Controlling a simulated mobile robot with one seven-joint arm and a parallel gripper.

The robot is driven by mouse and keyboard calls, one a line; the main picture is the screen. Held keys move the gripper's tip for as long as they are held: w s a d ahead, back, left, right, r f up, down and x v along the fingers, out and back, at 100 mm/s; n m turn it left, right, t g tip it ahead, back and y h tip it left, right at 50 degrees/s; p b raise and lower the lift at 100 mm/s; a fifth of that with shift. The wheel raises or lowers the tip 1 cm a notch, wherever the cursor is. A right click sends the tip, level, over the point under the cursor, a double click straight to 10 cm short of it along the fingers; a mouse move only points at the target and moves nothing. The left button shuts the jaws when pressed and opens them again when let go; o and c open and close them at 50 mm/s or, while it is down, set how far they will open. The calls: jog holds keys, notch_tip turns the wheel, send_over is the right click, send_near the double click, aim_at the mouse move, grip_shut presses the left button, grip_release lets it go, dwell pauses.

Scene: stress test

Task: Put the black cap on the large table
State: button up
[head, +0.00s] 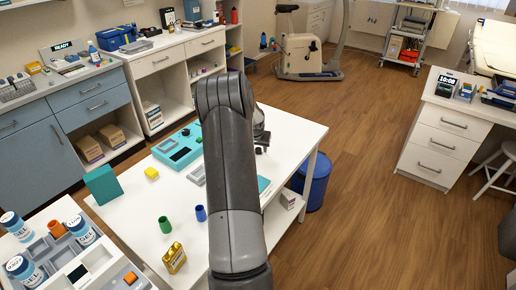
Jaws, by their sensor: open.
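The large table (295,128) is white and fills the middle of the head view. My own arm rises in front of it and hides part of its top. My gripper (262,139) shows only in part, to the right of the arm, low over the far right part of the table. It is open. A small black piece (259,151) lies on the table just below the gripper and may be the black cap; it is too small to be sure. I cannot tell whether the gripper touches it.
Open wooden floor lies further right.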

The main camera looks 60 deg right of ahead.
jog(key=v, duration=1.2)
jog(key=shift+a, duration=0.15)
jog(key=w+a+r+n+t+y, duration=0.15)
jog(key=a+r, duration=0.35)
jog(key=a, duration=0.6)
jog(key=w+a+r+n, duration=0.1)
jog(key=a+r+n, duration=0.2)
jog(key=a+r, duration=0.55)
jog(key=w+a+r+n+t+y, duration=0.1)
jog(key=a+r+n, duration=0.15)
jog(key=a, duration=1.05)
jog(key=s+a+n, duration=0.3)
jog(key=s+a, duration=0.5)
jog(key=a, duration=0.3)
jog(key=s+a+r+n+t+y, duration=0.1)
jog(key=s+a+n, duration=0.2)
jog(key=s+a, duration=0.6)
jog(key=shift+s+a+n, duration=0.2)
jog(key=shift+a+n, duration=0.1)
jog(key=shift+a, duration=0.75)
jog(key=shift+r+y, duration=0.15)
jog(key=shift+y, duration=0.1)
